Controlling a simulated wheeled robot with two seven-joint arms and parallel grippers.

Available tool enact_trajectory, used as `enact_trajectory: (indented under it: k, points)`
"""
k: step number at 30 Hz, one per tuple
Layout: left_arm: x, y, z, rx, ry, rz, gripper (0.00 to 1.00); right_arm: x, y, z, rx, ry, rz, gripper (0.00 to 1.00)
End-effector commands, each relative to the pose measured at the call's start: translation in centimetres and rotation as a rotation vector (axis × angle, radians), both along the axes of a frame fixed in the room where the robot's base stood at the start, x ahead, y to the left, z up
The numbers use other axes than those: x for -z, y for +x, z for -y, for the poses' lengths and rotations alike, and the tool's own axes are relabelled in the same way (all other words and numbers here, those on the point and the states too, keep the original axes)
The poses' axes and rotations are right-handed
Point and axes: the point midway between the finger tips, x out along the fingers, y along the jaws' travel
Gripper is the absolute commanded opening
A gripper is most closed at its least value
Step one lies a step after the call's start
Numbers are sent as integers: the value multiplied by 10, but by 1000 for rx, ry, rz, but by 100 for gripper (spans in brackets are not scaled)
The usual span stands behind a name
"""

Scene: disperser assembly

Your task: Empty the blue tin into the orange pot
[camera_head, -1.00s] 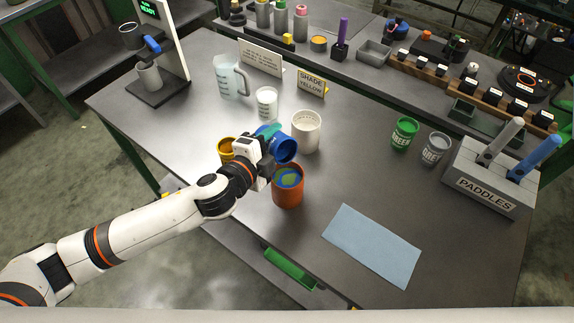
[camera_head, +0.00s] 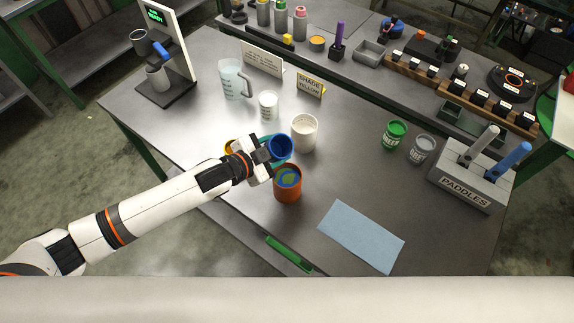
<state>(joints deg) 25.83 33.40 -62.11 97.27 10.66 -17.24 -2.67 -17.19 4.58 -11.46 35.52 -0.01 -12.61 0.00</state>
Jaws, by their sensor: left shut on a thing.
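The blue tin (camera_head: 281,147) is held by my left gripper (camera_head: 266,152), which is shut on it. The tin is tilted, with its dark blue inside facing the camera, just above and behind the orange pot. The orange pot (camera_head: 288,190) stands upright on the grey table. Blue and green-yellow contents show inside it. No stream between tin and pot is visible. My right gripper is not in view.
A white tub (camera_head: 304,133) stands close behind the blue tin. A small white beaker (camera_head: 268,106) and a clear jug (camera_head: 235,80) are farther back. Green (camera_head: 395,134) and grey (camera_head: 422,149) tins and the paddles block (camera_head: 470,175) stand right. A light blue cloth (camera_head: 361,237) lies in front.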

Motion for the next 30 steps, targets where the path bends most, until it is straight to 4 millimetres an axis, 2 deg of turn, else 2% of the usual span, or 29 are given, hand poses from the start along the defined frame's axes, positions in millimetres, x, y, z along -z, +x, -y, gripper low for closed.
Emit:
enact_trajectory:
  k: [1,3,10,15,30]
  points:
    - [-10,1,-1,0,-24,-32,20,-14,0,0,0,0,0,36]
    - [0,0,0,-1,-68,-87,20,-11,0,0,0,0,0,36]
    - [13,-2,3,2,-201,-247,20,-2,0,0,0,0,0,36]
    - [7,-5,5,1,-278,-342,20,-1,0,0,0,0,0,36]
    - [3,-8,7,2,-333,-411,20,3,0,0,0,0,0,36]
